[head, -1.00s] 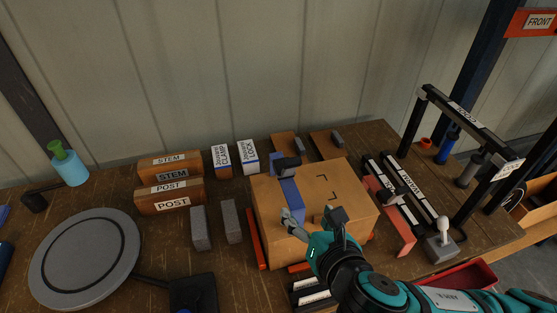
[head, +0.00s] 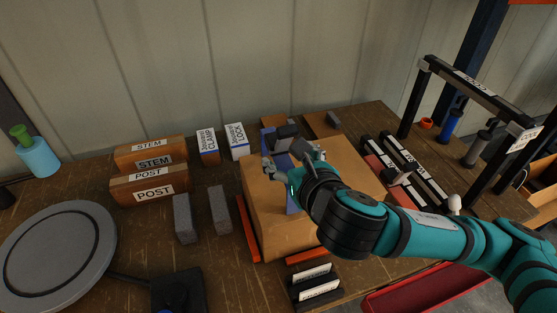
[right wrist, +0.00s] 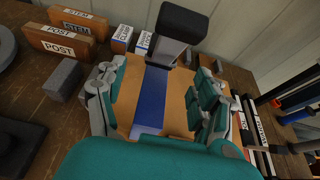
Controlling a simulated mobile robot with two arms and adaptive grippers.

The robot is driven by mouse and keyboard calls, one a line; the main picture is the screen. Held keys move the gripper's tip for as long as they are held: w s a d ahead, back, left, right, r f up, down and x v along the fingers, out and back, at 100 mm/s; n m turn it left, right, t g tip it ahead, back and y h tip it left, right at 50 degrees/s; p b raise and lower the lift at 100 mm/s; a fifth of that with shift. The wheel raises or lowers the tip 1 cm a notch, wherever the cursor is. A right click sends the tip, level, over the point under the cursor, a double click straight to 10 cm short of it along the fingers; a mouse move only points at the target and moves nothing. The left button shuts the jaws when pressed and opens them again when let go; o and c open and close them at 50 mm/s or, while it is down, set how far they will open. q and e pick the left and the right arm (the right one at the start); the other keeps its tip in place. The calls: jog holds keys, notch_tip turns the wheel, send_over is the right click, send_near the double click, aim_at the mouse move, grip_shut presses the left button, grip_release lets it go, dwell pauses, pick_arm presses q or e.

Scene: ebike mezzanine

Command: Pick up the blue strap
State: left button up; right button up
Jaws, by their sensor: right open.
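The blue strap (head: 292,203) lies as a flat band over the top of a tan box (head: 345,165). In the right wrist view the strap (right wrist: 152,98) runs between my fingers, toward a dark block-like piece (right wrist: 180,28) at its far end. That dark piece also shows in the head view (head: 287,132). My right gripper (head: 292,158) is open above the box, with one finger on each side of the strap. It also shows in the right wrist view (right wrist: 155,88). Part of the strap is hidden by the gripper in the head view. My left gripper is not in view.
Stem and post blocks (head: 150,170) and grey blocks (head: 184,218) stand left of the box. A round grey plate (head: 50,255) is at far left. A black frame (head: 480,95) rises at right. A red tray (head: 420,290) sits at the front.

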aim_at(282, 150)
jog(key=x, duration=0.4)
jog(key=shift+r+p, duration=0.1)
jog(key=shift+p, duration=0.25)
jog(key=shift+w+a, duration=0.15)
jog(key=shift+w, duration=0.35)
jog(key=p+x, duration=0.2)
jog(key=x, duration=0.2)
jog(key=shift+w, duration=0.2)
jog(key=shift+w+a+f, duration=0.1)
jog(key=shift+w+f, duration=0.1)
jog(key=shift+s, duration=0.1)
jog(key=c, duration=1.3)
jog(key=shift+r, duration=0.1)
jog(key=shift+c, duration=0.5)
